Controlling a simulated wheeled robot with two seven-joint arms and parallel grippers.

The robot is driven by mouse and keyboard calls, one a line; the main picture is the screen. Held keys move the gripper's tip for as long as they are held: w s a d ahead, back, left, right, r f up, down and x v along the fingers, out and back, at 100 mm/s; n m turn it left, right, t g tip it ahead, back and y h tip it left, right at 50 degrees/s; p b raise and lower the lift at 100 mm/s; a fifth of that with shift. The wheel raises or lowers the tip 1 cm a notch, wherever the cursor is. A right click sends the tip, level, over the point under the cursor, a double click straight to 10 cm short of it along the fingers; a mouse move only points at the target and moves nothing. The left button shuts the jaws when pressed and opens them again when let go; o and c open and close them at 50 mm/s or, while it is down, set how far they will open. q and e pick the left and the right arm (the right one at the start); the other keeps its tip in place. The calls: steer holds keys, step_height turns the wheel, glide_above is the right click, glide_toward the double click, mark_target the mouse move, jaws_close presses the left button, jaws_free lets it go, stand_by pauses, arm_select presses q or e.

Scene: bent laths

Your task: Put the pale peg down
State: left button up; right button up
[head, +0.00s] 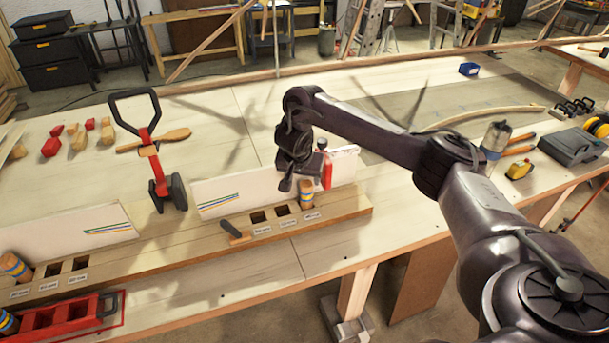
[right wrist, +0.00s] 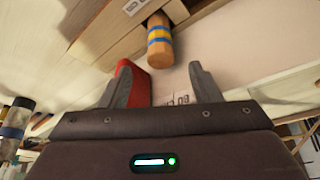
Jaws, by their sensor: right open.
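The pale peg (head: 307,195), light wood with blue and yellow bands, stands in the right-hand end hole of the wooden hole block (head: 345,205). It also shows in the right wrist view (right wrist: 160,42), just beyond the fingertips and not between them. My right gripper (head: 303,180) is open and empty, close to the peg on the head view's left and upper side; in the right wrist view its two fingers (right wrist: 163,82) are spread apart. My left gripper is not in view.
A dark-handled piece (head: 235,230) lies on the block near two empty holes (head: 270,214). A red tray (head: 60,318) is at lower left.

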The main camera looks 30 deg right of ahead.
arm_select(q)
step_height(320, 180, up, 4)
steer(key=p, duration=0.3)
arm_select(e)
steer(key=v, duration=0.4)
steer(key=shift+s+r, duration=0.1)
steer(key=shift+r, duration=0.25)
